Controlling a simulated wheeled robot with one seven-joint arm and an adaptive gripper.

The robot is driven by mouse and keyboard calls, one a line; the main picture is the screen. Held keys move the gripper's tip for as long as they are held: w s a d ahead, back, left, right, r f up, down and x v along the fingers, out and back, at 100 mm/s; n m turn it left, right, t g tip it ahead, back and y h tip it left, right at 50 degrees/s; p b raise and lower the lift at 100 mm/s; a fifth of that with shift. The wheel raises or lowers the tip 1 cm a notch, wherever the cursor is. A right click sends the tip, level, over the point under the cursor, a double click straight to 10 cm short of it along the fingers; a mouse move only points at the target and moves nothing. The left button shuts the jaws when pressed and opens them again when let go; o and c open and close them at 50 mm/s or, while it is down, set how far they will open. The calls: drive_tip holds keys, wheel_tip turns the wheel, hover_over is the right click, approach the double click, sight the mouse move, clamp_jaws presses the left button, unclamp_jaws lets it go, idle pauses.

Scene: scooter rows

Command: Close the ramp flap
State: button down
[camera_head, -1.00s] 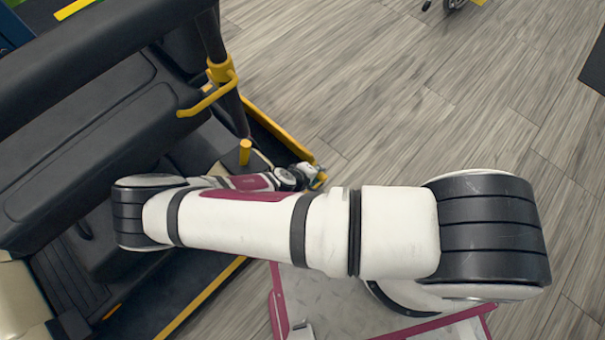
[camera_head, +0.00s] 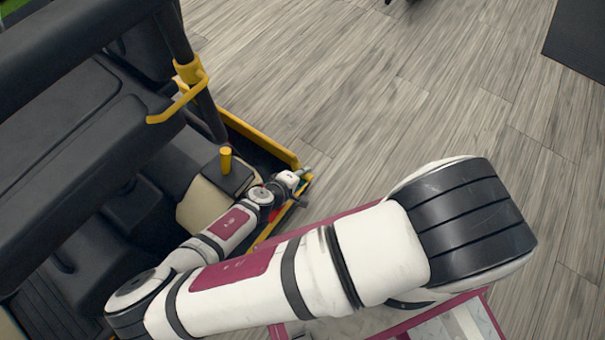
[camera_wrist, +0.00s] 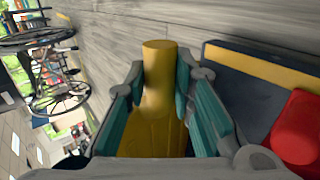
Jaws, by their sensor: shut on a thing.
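A dark panel with a yellow edge (camera_head: 262,135), which looks like the ramp flap, lies low beside the vehicle in the head view. My gripper (camera_wrist: 163,95) is shut on a yellow round-ended handle (camera_wrist: 160,65), with a teal-padded finger on each side of it in the wrist view. In the head view my gripper (camera_head: 300,182) is small, at the outer corner of the yellow edge. The handle's joint to the flap is hidden. My arm covers part of the area in front.
The vehicle's black seat (camera_head: 60,120) and a yellow-banded post (camera_head: 188,72) stand at left. A short yellow lever (camera_head: 226,160) rises near my forearm. A red knob (camera_wrist: 297,125) is close at right in the wrist view. Wheelchairs (camera_wrist: 55,75) stand farther off.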

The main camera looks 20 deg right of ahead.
drive_tip(key=shift+s+a+f, duration=0.35)
drive_tip(key=shift+a+f, duration=0.25)
drive_tip(key=shift+a, duration=0.25)
drive_tip(key=c, duration=1.4)
unclamp_jaws()
drive_tip(key=shift+a, duration=0.1)
drive_tip(key=shift+o, duration=0.2)
drive_tip(key=shift+w+r, duration=0.1)
wheel_tip(320, 180, up, 10)
drive_tip(key=shift+d, duration=0.25)
